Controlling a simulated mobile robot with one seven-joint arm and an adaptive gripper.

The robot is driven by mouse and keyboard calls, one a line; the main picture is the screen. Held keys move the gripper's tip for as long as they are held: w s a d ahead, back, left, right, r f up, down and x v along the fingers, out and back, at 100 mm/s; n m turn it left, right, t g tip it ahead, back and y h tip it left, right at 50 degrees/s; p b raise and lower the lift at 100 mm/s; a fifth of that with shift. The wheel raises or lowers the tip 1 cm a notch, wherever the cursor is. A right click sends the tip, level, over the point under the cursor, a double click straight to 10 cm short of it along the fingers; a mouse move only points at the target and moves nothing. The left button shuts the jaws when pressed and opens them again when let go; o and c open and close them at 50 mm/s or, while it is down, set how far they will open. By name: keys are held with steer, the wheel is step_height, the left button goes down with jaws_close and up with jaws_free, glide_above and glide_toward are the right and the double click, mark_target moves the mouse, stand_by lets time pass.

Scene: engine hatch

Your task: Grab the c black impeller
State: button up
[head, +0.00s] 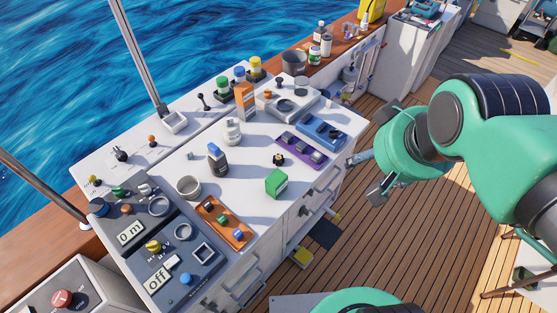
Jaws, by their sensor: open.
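A small black piece with a yellow-orange middle, which looks like the black impeller (279,159), lies on the white counter (250,155). It sits just behind a green box and to the left of a purple tray. No letter can be read on it at this size. My gripper (364,176) is open and empty, off the counter's right edge.
A green box (276,184), a purple tray (302,150) and a blue tray (321,131) stand near the impeller. Bare counter lies left of the impeller.

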steer(key=w+a+f+g, duration=0.1)
steer(key=w+a+g, duration=0.15)
steer(key=w, duration=0.75)
steer(key=n+g+p, duration=0.1)
steer(key=n+g, duration=0.2)
glide_above(280, 157)
step_height(280, 157, down, 25)
step_height(280, 157, down, 8)
steer(key=shift+f+b, duration=0.2)
steer(key=shift+b, duration=0.2)
steer(key=shift+f, duration=0.15)
